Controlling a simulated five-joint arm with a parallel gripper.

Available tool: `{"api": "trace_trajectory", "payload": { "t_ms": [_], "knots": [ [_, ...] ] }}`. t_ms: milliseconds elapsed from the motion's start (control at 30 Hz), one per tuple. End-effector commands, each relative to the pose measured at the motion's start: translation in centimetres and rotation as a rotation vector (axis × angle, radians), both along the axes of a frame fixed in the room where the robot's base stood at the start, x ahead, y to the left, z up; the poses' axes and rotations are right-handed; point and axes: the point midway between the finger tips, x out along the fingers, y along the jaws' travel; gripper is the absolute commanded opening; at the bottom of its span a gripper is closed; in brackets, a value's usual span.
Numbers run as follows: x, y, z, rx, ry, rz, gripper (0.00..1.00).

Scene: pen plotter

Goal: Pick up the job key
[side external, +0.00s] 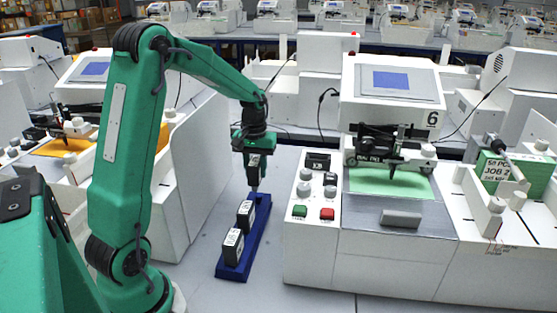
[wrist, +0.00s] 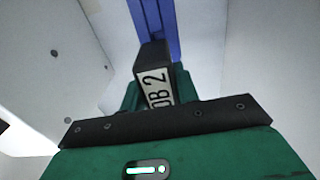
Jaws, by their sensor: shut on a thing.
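The job key in my gripper is a dark block with a white label reading "OB 2" in the wrist view (wrist: 154,86). My gripper (side external: 254,163) is shut on it, above the far end of the blue rack (side external: 232,272). In the wrist view the jaws of my gripper (wrist: 155,95) sit on both sides of the key. Two other black keys with white labels, a near one (side external: 233,246) and a farther one (side external: 245,215), stand upright in the rack. Their label text is too small to read.
The white plotter (side external: 360,262) marked 6 stands right of the rack, with green paper (side external: 390,184) and buttons on it. A white machine wall (side external: 200,160) stands left of the rack. Grey table between is clear.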

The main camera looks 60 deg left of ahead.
Motion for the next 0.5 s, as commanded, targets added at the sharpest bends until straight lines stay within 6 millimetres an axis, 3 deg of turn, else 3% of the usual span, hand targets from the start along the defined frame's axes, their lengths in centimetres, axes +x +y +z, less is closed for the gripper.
{"api": "trace_trajectory", "payload": {
  "t_ms": [200,500],
  "knots": [
    [0.0,0.0,2.2,0.001,-0.001,0.000,0.08],
    [0.0,0.0,2.7,-0.001,0.001,0.000,0.08]
  ]
}}
